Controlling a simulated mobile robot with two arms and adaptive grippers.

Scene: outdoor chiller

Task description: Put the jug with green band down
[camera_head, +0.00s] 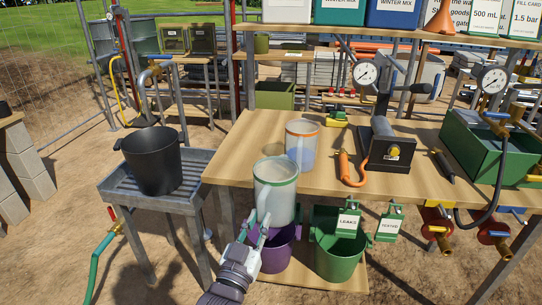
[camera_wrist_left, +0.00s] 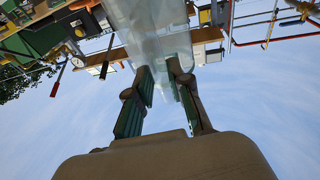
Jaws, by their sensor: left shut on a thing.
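The jug with green band (camera_head: 275,196) is a clear, cloudy-looking jug with a green rim. It is upright near the front edge of the wooden table (camera_head: 240,158), in front of the purple bucket below. My left gripper (camera_head: 258,230) is shut on the jug's handle at its near side. The left wrist view shows the fingers (camera_wrist_left: 159,82) on either side of the clear jug (camera_wrist_left: 150,35). I cannot tell from the head view whether its base touches the table. My right gripper is not in view.
A jug with orange band (camera_head: 302,148) stands on the table just behind. A black pot (camera_head: 152,165) sits on a grey slatted stand (camera_head: 125,192) at left. A purple bucket (camera_head: 279,255) and a green bucket (camera_head: 338,262) are below. A device with an orange handle (camera_head: 345,168) lies to the right.

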